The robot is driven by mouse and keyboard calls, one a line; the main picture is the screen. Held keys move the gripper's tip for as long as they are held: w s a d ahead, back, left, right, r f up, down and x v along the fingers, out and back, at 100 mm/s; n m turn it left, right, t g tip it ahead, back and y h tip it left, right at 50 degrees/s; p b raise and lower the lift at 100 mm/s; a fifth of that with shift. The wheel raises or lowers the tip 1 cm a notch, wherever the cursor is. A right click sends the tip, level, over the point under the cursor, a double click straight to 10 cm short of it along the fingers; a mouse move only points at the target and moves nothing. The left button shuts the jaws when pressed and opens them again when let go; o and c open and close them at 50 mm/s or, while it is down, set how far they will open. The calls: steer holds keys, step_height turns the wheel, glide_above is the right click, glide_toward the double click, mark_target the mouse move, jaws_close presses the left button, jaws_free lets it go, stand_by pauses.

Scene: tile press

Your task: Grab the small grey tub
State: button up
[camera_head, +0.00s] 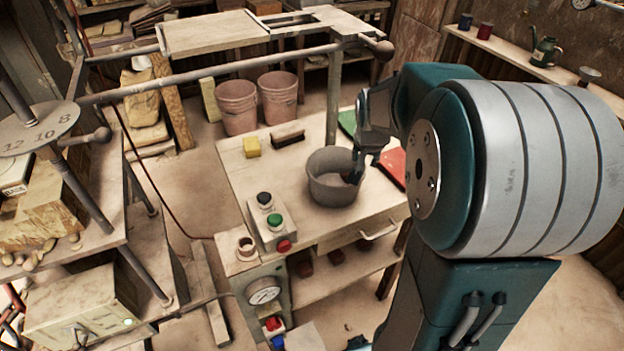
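The small grey tub (328,186) stands upright on the wooden bench top, open side up. My gripper (354,176) is at the tub's right side, pointing down, with its dark fingertips at the rim and partly over the inside. I cannot tell whether the fingers touch the tub wall or are closed on it. My arm hides the area right of the gripper.
The bench (245,186) also holds a yellow block (251,147), a dark brush (288,138), a control box (267,222) with buttons, and a red flat item (392,166) close right of my gripper. Bench space left of the tub is clear.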

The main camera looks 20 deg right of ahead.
steer(key=x, duration=0.6)
steer(key=shift+f, duration=0.45)
steer(key=x, duration=0.2)
steer(key=shift+w+d+f, duration=0.1)
steer(key=shift+d+f, duration=0.1)
steer(key=shift+d, duration=0.05)
steer(key=shift+d+f, duration=0.1)
steer(key=shift+d, duration=0.45)
steer(key=shift+a, duration=0.1)
jaws_close()
steer(key=shift+a, duration=0.5)
